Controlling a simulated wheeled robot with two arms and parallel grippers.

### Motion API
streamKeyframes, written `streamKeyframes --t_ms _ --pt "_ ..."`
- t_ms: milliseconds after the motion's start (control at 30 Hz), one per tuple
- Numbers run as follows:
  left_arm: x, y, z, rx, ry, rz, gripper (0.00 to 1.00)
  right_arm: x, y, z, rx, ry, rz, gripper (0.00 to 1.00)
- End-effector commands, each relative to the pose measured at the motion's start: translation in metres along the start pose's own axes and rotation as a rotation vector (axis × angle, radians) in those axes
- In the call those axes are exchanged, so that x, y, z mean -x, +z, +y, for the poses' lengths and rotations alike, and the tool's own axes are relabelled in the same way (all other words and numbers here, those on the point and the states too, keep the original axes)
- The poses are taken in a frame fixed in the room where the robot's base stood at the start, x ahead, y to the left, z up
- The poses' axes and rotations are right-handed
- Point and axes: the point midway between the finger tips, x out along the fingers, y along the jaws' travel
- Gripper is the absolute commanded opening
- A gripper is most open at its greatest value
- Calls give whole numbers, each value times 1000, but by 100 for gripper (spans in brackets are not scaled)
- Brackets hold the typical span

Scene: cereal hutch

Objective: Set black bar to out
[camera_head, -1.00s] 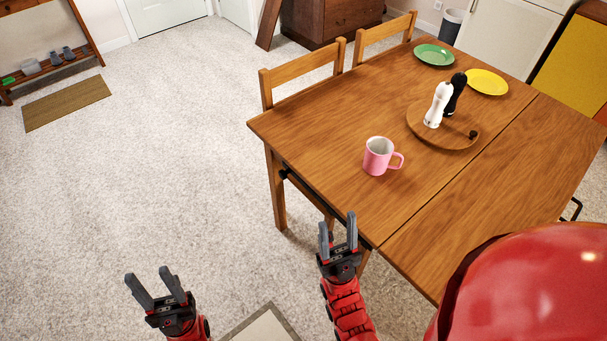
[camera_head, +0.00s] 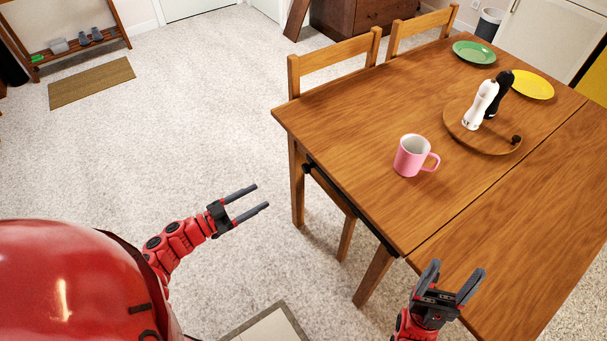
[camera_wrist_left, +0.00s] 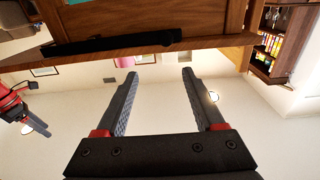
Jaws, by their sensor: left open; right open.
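The black bar (camera_head: 350,208) runs along the near left side of the wooden table (camera_head: 340,115), just under the top, with a dark knob at its far end. In the left wrist view the bar (camera_wrist_left: 110,43) lies across the top of the picture, beyond the fingertips. My left gripper (camera_head: 262,196) is open and empty, its fingers pointing right toward the bar, with a gap between them. My right gripper (camera_head: 455,270) is open and empty, in front of the table's near edge in the picture.
A pink mug (camera_head: 411,157) stands on the table near the bar side. A round wooden tray (camera_head: 462,136) holds a white and a black mill. Green (camera_head: 474,52) and yellow (camera_head: 531,85) plates lie farther back. Two chairs stand behind. Carpet left of the table is clear.

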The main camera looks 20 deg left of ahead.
Motion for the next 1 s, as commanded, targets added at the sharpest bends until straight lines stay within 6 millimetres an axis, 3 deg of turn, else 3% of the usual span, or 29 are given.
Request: streamKeyframes --t_ms 167,700,1000 --pt "-6 3 -13 18 -21 -37 70 0 0 0 0 0 0 71" --pt "-129 6 -14 16 -19 -30 70 -2 0 0 0 0 0 71" --pt "-163 10 -15 18 -22 -34 70 -1 0 0 0 0 0 71"
